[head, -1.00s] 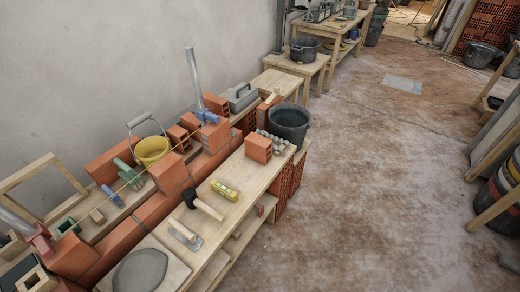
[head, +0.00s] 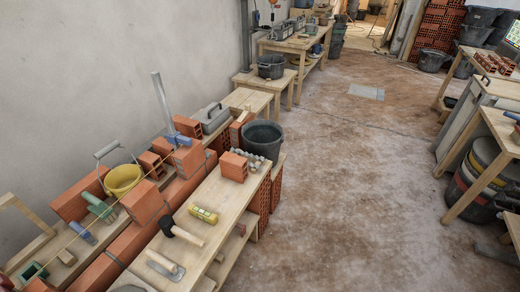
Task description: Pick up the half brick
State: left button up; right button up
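A short orange brick (head: 233,166), which looks like the half brick, stands on the near wooden bench (head: 222,196) beside a grey lumpy tray (head: 250,160). Other orange bricks stand on and behind the low brick wall, and one (head: 188,158) is also short, so I cannot be fully sure which is meant. Neither of my grippers is in the head view.
A dark bucket (head: 262,139) stands just behind the tray. A yellow level (head: 203,214), a mallet (head: 183,234) and a trowel (head: 165,265) lie nearer on the bench. A yellow bucket (head: 122,180) is left. The floor (head: 345,190) to the right is clear.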

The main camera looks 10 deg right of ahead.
aim_at(234, 167)
jog(key=i+l+u, duration=0.3)
jog(key=l, duration=0.25)
jog(key=i+l+u, duration=0.15)
jog(key=i+l, duration=0.15)
jog(key=i+l+u, duration=0.15)
jog(key=l, duration=0.2)
jog(key=i+l+u, duration=0.15)
jog(key=l, duration=0.2)
jog(key=i+l+u, duration=0.15)
jog(key=l, duration=0.2)
jog(key=i+l+u, duration=0.15)
jog(key=l, duration=0.25)
